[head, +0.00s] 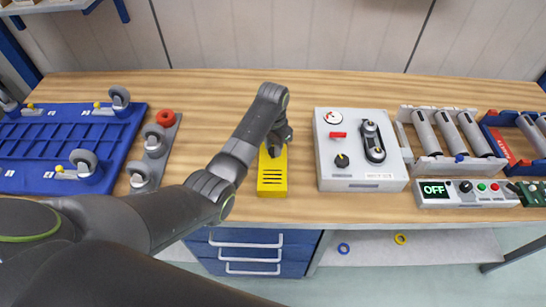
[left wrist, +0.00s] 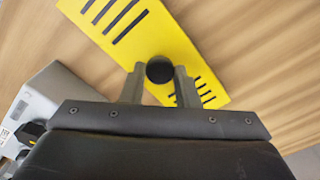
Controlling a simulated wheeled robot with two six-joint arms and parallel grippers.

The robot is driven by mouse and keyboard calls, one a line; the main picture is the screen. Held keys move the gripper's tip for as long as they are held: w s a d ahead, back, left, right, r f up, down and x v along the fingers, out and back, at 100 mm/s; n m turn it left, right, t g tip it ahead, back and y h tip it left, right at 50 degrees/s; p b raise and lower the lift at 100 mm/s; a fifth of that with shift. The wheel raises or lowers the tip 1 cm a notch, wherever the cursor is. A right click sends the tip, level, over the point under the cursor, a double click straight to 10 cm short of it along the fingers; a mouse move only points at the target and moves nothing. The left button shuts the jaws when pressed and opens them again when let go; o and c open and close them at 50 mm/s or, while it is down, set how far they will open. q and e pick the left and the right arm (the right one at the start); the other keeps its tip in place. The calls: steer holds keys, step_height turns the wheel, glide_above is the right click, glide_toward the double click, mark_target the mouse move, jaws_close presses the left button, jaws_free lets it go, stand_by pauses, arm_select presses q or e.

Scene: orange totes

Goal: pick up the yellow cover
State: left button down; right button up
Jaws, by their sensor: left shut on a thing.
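The yellow cover (head: 272,181) lies on the wooden table in the middle of the head view, left of the white box. It has dark slots and a round black knob. In the left wrist view the cover (left wrist: 190,35) runs diagonally, with the knob (left wrist: 159,69) between my fingers. My left gripper (head: 273,144) reaches down over the far part of the cover and hides the knob there. In the left wrist view the left gripper (left wrist: 160,88) is shut on the knob. My right gripper is not in view.
A white box with a red switch and black dial (head: 362,178) stands right of the cover. Farther right are a rack of grey cylinders (head: 418,163) and a display panel reading OFF (head: 467,202). A blue wheeled frame (head: 40,187) is at left. Blue drawers (head: 210,252) are below the table.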

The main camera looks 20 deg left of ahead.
mark_target(273, 150)
arm_select(q)
steer(key=shift+r, duration=0.15)
step_height(273, 150, up, 7)
steer(key=shift+w+r+b, duration=0.1)
steer(key=shift+r+b, duration=0.1)
steer(key=shift+b, duration=0.75)
steer(key=shift+r+p, duration=1.25)
steer(key=shift+p, duration=0.1)
steer(key=shift+f, duration=0.1)
